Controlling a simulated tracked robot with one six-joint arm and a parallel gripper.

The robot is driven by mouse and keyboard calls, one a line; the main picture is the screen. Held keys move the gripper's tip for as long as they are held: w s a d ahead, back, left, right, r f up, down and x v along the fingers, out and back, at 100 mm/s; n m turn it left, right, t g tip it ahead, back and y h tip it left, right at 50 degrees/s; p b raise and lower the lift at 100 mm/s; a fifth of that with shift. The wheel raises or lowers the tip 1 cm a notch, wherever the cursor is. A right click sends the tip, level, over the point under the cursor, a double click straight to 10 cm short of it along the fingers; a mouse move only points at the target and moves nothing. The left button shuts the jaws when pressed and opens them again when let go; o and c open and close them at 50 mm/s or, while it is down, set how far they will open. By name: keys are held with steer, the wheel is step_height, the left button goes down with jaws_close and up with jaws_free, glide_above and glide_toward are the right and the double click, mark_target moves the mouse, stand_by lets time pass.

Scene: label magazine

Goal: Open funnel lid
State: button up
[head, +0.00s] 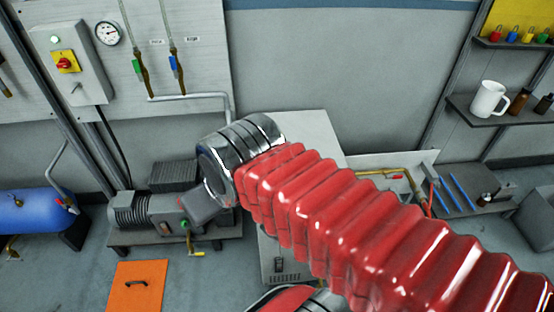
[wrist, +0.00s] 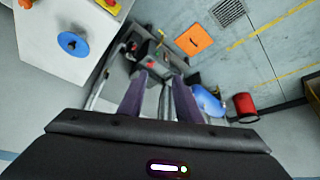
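I cannot pick out a funnel or its lid for sure in either view. The fingers are apart from the disc. In the head view my red bellows-covered arm hides much of the white cabinet (head: 312,128), and the disc does not show.
A grey motor unit (head: 143,212) stands on a low bench left of the cabinet. An orange panel with a black handle (head: 137,288) lies on the floor. A blue tank (head: 30,210) is at far left. A shelf with a white mug (head: 488,99) is at right.

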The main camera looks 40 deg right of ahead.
steer(key=shift+o, duration=0.9)
steer(key=shift+f, duration=0.35)
steer(key=w+d+f+m+y, duration=0.4)
steer(key=f+m+y, duration=0.15)
steer(key=m, duration=0.35)
steer(key=w+d+f+m+y, duration=0.4)
steer(key=d+f+m+y, duration=0.1)
steer(key=f+m, duration=0.25)
steer(key=d+f+m+t+h, duration=0.2)
steer(key=d+f+m+t, duration=0.1)
steer(key=d, duration=0.5)
steer(key=s+d+f+m+t+h, duration=0.1)
steer(key=d+f+m+t+h, duration=0.1)
steer(key=d+m+t, duration=0.3)
steer(key=d+f+m+t+h, duration=0.3)
steer(key=d+f+m+t, duration=0.1)
steer(key=d+m, duration=0.5)
steer(key=shift+s+d+f+m, duration=0.2)
steer(key=shift+d+f, duration=0.1)
steer(key=shift+d, duration=0.35)
steer(key=shift+s+d+f+m, duration=0.1)
steer(key=shift+s+d+f, duration=0.15)
steer(key=shift+d, duration=0.4)
steer(key=shift+w, duration=0.15)
